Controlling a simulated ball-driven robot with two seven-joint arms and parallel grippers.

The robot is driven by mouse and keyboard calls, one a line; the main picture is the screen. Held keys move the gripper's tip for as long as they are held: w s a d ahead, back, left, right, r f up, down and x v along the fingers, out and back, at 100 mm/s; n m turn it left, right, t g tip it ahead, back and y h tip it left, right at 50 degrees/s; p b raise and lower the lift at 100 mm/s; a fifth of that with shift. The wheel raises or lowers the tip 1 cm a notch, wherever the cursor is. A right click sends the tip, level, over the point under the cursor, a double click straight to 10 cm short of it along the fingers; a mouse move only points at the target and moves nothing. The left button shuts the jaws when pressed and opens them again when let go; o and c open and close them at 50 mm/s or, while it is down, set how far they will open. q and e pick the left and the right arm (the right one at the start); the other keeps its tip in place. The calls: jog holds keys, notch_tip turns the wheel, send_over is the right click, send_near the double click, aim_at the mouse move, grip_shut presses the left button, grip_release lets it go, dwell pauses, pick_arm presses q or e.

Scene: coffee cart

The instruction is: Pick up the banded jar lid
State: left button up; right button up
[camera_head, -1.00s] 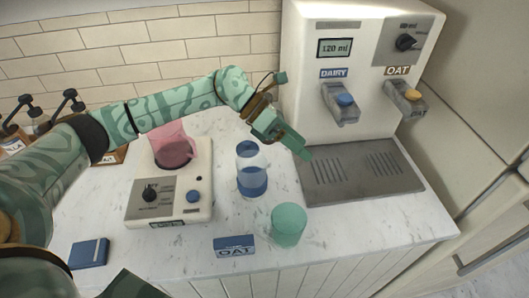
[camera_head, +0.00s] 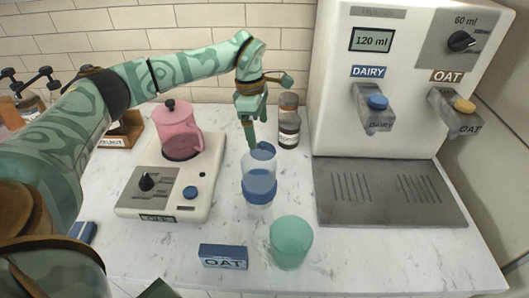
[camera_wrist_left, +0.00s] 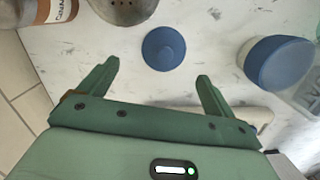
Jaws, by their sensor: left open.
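The jar lid, a round blue disc with a small knob, (camera_wrist_left: 163,48) lies on the marble counter. In the head view the lid (camera_head: 263,150) shows just behind a clear jar with a blue band (camera_head: 259,187), partly overlapped by it. The jar also shows at the right of the wrist view (camera_wrist_left: 277,63). My left gripper (camera_head: 251,138) points down, just left of the lid in the head view. In the wrist view its fingers (camera_wrist_left: 158,70) are apart and empty, with the lid just beyond the tips. My right gripper does not show.
A green cup (camera_head: 290,243) and OAT block (camera_head: 223,256) are in front. The milk dispenser (camera_head: 395,120) stands right.

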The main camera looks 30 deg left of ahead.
aim_at(262, 143)
pick_arm(q)
jog(key=f, duration=0.2)
jog(key=d+f+b, duration=0.1)
jog(key=f+b, duration=0.1)
jog(key=f, duration=0.1)
jog(key=shift+d+f, duration=0.25)
jog(key=shift+f, duration=0.05)
jog(key=shift+r, duration=0.15)
jog(key=c, duration=1.1)
